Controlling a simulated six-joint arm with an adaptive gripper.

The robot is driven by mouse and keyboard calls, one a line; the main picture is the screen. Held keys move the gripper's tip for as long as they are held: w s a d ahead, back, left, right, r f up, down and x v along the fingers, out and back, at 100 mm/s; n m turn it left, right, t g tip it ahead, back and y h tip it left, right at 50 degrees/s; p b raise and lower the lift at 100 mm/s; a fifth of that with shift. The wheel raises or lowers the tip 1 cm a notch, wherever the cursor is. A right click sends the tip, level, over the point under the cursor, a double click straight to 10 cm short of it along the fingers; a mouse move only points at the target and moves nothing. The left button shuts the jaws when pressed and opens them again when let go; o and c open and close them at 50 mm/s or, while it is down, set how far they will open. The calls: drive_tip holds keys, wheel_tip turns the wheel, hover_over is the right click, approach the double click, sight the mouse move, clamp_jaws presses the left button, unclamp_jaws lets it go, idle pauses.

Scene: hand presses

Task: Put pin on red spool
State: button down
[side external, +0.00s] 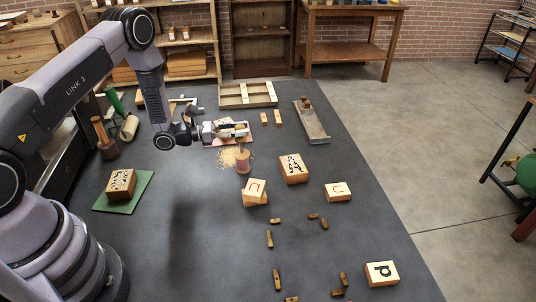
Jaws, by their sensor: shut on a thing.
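A small pinkish-red spool (243,162) stands upright on the dark table, with pale shavings beside it on the left. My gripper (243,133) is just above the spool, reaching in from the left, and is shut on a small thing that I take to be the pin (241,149). The pin is very small here and points down toward the spool's top. I cannot tell whether it touches the spool or is in it. My fingers partly hide its upper end.
Letter blocks (255,192), (293,169), (338,192) and (381,274) lie to the right and front. Several small brown pieces (270,240) are scattered in front. A block sits on a green mat (139,199) at left. A divided tray (248,103) lies behind.

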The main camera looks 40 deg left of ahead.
drive_tip(key=shift+f, duration=0.15)
drive_tip(key=c, duration=0.9)
unclamp_jaws()
drive_tip(key=shift+o, duration=0.2)
